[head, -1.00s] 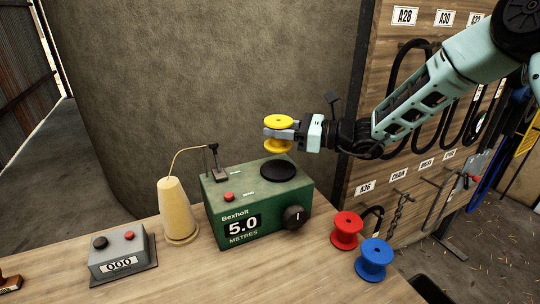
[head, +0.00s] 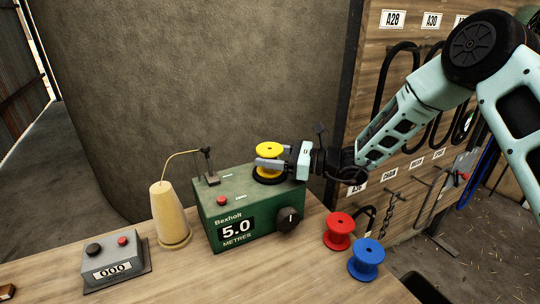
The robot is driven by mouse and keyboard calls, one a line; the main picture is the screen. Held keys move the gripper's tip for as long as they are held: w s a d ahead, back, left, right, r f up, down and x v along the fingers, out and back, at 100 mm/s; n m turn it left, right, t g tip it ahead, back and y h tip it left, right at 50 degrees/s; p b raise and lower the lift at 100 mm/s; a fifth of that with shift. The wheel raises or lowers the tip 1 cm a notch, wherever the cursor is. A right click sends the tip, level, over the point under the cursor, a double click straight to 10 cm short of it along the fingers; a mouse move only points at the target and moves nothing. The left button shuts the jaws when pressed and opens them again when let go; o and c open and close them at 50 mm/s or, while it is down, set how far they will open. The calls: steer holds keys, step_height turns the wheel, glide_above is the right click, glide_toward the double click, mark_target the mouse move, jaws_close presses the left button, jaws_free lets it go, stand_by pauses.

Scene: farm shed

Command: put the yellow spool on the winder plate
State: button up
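The yellow spool (head: 270,149) is upright at the black winder plate (head: 268,181) on top of the green winder box (head: 236,216). Its lower flange looks to be on or just above the plate; I cannot tell whether they touch. My gripper (head: 268,163) comes in from the right with its fingers around the spool's middle. It looks shut on the spool. The fingers hide part of the spool's core, and the spool and gripper hide much of the plate.
A red spool (head: 339,231) and a blue spool (head: 366,259) stand on the bench right of the winder. A cone of twine (head: 170,215) stands to its left, its thread running to a guide post (head: 208,166). A grey counter box (head: 111,261) is farther left.

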steer(key=shift+r, duration=0.2)
steer(key=shift+d+f, duration=0.1)
steer(key=shift+d, duration=0.25)
steer(key=b+v, duration=0.2)
steer(key=v, duration=0.9)
steer(key=s+a+n+g+h, duration=0.2)
steer(key=s+a+n+g, duration=0.15)
steer(key=s, duration=0.25)
steer(key=s+a+r+n+g+h, duration=0.1)
steer(key=s+a+n+g, duration=0.25)
steer(key=s, duration=0.25)
steer(key=s+a+n+g+h, duration=0.2)
steer(key=s+n+g, duration=0.15)
steer(key=s, duration=0.25)
steer(key=s+d+n+t+h, duration=0.2)
steer(key=s+n+h, duration=0.3)
steer(key=s+n, duration=0.3)
steer(key=s+d+n+t+h, duration=0.3)
steer(key=s+d+n+h, duration=0.2)
steer(key=s+n, duration=0.3)
steer(key=n+h, duration=0.1)
steer(key=n, duration=0.2)
steer(key=shift+f+h, duration=0.15)
steer(key=shift+h, duration=0.15)
